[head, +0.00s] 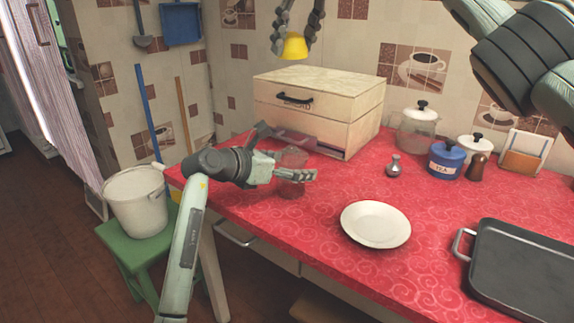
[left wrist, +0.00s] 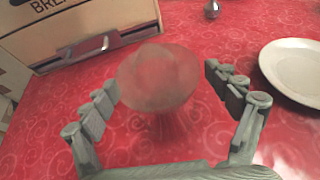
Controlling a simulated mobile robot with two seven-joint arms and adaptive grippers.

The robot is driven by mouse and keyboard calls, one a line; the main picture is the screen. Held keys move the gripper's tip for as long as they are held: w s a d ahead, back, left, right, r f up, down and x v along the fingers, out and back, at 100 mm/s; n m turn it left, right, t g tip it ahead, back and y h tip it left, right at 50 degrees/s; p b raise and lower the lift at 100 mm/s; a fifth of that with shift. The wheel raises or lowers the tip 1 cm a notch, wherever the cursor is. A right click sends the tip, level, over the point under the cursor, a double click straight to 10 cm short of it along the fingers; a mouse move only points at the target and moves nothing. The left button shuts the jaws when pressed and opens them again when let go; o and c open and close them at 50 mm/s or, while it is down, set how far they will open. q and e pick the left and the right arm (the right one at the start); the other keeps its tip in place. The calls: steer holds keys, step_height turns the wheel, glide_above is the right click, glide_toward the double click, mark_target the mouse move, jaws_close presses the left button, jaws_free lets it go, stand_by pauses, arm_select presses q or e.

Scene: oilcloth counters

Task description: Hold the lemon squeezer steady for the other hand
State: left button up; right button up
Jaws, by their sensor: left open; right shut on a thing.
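The lemon squeezer (head: 292,158) looks like a see-through, reddish-tinted piece with a wide round top. It stands upright on the red counter near its left end. My left gripper (head: 297,172) is open around it, and its lower finger hides part of the squeezer. In the left wrist view the squeezer (left wrist: 158,78) is between the two spread fingers, with visible gaps on both sides. My right gripper (head: 295,36) is high above the counter at the back, shut on a yellow thing (head: 294,47) that looks like a lemon half.
A wooden bread box (head: 355,92) stands behind the squeezer. A white plate (head: 375,224) lies to the right, and a dark tray (head: 525,270) beyond it. A small metal shaker (head: 393,167), a blue tea tin (head: 444,160) and jars stand at the back right.

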arm_select(q)
steer(key=shift+c, duration=0.5)
steer(key=c, duration=1.3)
arm_select(e)
glide_above(293, 146)
step_height(293, 146, down, 16)
steer(key=shift+r, duration=0.15)
